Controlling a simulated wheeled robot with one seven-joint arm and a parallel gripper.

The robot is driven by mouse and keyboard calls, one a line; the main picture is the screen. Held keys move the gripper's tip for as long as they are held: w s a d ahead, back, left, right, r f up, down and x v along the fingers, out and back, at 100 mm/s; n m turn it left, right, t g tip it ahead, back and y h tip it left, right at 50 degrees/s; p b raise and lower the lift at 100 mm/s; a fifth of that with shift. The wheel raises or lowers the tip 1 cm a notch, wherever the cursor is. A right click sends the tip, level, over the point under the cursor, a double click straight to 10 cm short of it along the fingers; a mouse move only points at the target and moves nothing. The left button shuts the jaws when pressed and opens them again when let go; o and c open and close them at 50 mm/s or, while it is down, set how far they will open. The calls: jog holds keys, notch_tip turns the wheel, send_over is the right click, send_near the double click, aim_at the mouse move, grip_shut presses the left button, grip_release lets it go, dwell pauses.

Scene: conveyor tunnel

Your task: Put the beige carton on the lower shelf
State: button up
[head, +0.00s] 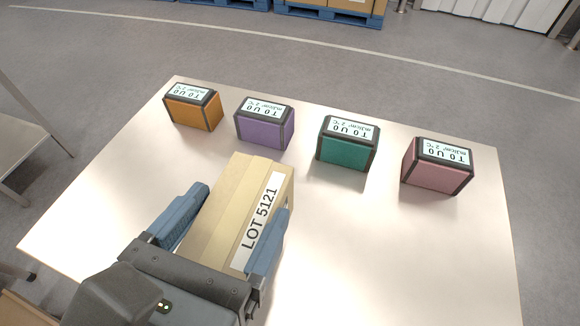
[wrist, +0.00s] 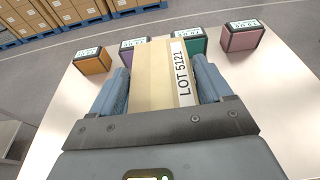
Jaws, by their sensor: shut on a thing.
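The beige carton (head: 223,205), with a white label reading LOT 5121, is between the two blue fingers of my gripper (head: 227,232), over the near part of the pale table. My gripper is shut on it; both fingers press its sides. In the wrist view the carton (wrist: 154,80) fills the space between the fingers of my gripper (wrist: 165,88). I cannot tell whether the carton's underside touches the table. A shelf-like stand (head: 22,140) shows only in part at the left edge; I cannot tell whether it is the lower shelf.
Orange (head: 195,113), purple (head: 262,128), green (head: 344,150) and pink (head: 434,172) boxes stand in a row along the far part of the table (head: 400,255). The table's right front is clear. Blue pallets (head: 330,15) with cartons lie beyond, on the grey floor.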

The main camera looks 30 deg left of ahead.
jog(key=w+a+f+p, duration=0.1)
jog(key=w+a+f, duration=0.5)
jog(key=w+f, duration=0.4)
jog(key=shift+a+f, duration=0.35)
jog(key=shift+f, duration=0.1)
jog(key=o, duration=1.6)
jog(key=shift+f, duration=0.15)
